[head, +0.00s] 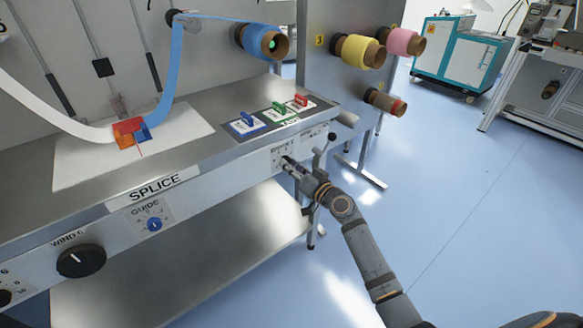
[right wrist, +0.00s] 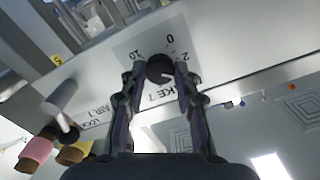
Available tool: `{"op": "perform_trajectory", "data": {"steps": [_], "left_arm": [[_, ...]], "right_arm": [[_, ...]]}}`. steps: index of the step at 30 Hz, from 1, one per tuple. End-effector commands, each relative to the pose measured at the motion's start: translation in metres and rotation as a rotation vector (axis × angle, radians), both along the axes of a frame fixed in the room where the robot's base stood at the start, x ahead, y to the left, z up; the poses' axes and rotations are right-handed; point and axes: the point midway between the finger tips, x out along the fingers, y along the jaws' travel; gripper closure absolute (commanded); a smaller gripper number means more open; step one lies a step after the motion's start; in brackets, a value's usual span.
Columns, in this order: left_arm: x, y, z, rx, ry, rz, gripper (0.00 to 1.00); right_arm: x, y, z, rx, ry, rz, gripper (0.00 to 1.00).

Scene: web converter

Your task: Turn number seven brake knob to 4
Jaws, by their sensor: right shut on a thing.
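The number seven brake knob (right wrist: 159,66) is a small black round knob on a pale dial plate (right wrist: 140,46) in the right wrist view. The figures 10, 0 and 2 show around it, and part of the label "BRAKE 7" shows below. Where its pointer stands is too small to tell. My right gripper (right wrist: 160,76) has one finger on each side of the knob and is shut on it. In the head view my right gripper (head: 286,162) reaches the table's front panel and hides the knob. My left gripper is not in view.
On the same panel (head: 190,182) are the GUIDE knob (head: 154,224) and a large black WIND knob (head: 80,261). Coloured switches (head: 278,112) sit on the tabletop. Open blue floor (head: 450,190) lies to the right.

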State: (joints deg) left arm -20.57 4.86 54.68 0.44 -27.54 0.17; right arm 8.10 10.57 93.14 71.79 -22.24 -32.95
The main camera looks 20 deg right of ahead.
Motion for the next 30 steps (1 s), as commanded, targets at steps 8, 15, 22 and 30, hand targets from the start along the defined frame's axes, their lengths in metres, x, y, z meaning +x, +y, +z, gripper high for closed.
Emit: {"op": "perform_trajectory", "data": {"steps": [8, 15, 22, 30], "left_arm": [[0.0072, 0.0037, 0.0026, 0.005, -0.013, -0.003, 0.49], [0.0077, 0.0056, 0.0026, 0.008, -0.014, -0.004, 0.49], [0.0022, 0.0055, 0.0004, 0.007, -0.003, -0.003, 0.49], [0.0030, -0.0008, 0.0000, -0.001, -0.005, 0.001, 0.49]], "right_arm": [[-0.0002, -0.0001, -0.0004, 0.194, 0.072, 0.000, 1.00], [-0.0001, 0.0000, -0.0003, 0.301, 0.111, -0.001, 1.00], [-0.0001, 0.0000, -0.0004, 0.348, 0.128, -0.001, 1.00], [-0.0002, -0.0001, -0.0006, 0.358, 0.131, -0.001, 1.00]]}}
